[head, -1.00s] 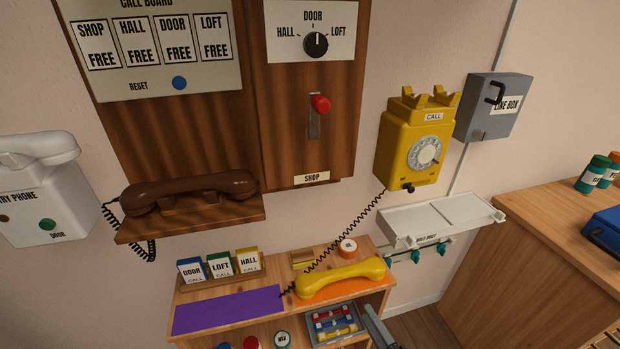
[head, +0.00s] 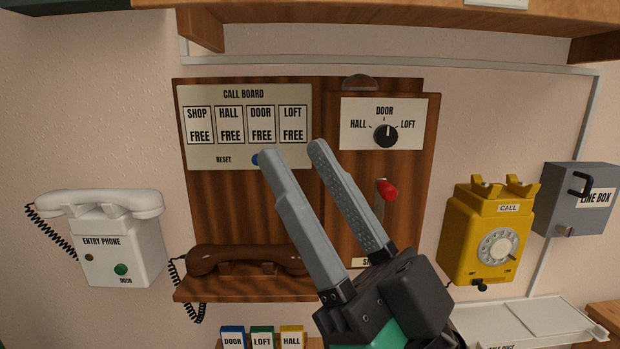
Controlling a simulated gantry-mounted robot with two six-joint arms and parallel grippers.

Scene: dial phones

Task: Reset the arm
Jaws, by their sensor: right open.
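My right gripper (head: 287,150) is open and empty in the middle of the head view, its two long grey fingers pointing up. It shows in front of the wooden call board panel (head: 215,190). Its left fingertip partly covers the blue reset button (head: 256,159); I cannot tell whether it touches it. The red-knobbed lever (head: 387,190) is just right of the fingers. The selector knob (head: 386,136) above it points to DOOR. The call board plate (head: 245,97) reads FREE under SHOP, HALL, DOOR and LOFT. My left gripper is out of view.
The brown handset (head: 235,258) rests on its shelf, partly behind the gripper. The white entry phone (head: 105,235) is at the left with its handset on. The yellow phone (head: 480,240) has an empty cradle. The grey line box (head: 575,200) is at the far right. A wooden shelf (head: 380,12) runs overhead.

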